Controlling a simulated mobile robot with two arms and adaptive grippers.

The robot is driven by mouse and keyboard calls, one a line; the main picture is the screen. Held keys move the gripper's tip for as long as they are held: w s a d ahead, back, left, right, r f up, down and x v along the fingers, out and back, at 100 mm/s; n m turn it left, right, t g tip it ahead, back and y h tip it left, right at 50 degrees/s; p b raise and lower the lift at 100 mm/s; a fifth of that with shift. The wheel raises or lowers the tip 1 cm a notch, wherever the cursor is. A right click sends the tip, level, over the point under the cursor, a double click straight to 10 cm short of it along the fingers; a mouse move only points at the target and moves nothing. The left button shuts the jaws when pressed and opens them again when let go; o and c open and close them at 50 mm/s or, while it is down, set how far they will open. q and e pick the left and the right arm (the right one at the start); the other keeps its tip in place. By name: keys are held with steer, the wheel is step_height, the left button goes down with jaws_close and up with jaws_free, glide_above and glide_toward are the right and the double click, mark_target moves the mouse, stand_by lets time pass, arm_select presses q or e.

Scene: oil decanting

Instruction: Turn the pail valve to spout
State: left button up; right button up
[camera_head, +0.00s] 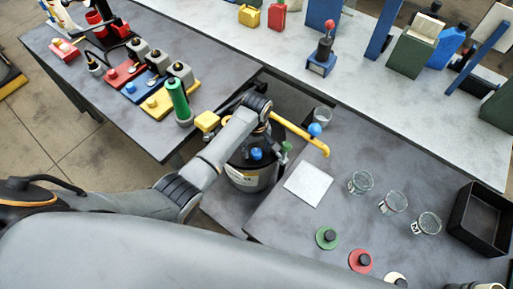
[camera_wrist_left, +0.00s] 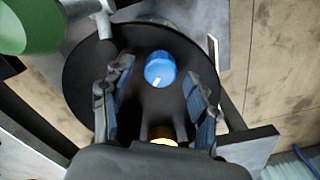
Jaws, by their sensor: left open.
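The dark pail (camera_head: 245,178) with a pale label stands low in the gap between the tables, partly hidden by my left arm. A blue knob (camera_head: 256,153) shows at the pail; I take it for the valve. In the left wrist view a blue knob (camera_wrist_left: 160,66) with a white mark sits on the round black lid (camera_wrist_left: 88,68). The yellow spout (camera_head: 300,133) reaches right, over the table edge. My left gripper (camera_wrist_left: 157,80) is open, its fingers on either side of the knob with gaps showing. Their height above the lid is unclear. My right gripper is out of view.
A white pad (camera_head: 308,185) and several glass beakers (camera_head: 361,182) stand on the right table. A green bottle (camera_head: 179,102) stands near the left table's edge by my arm. A black bin (camera_head: 480,218) is at far right.

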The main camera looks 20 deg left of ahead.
arm_select(q)
steer(key=shift+f, duration=0.5)
steer(key=c, duration=1.2)
steer(key=shift+m, duration=0.3)
steer(key=m, duration=0.6)
steer(key=shift+m, duration=0.3)
steer(key=m, duration=0.6)
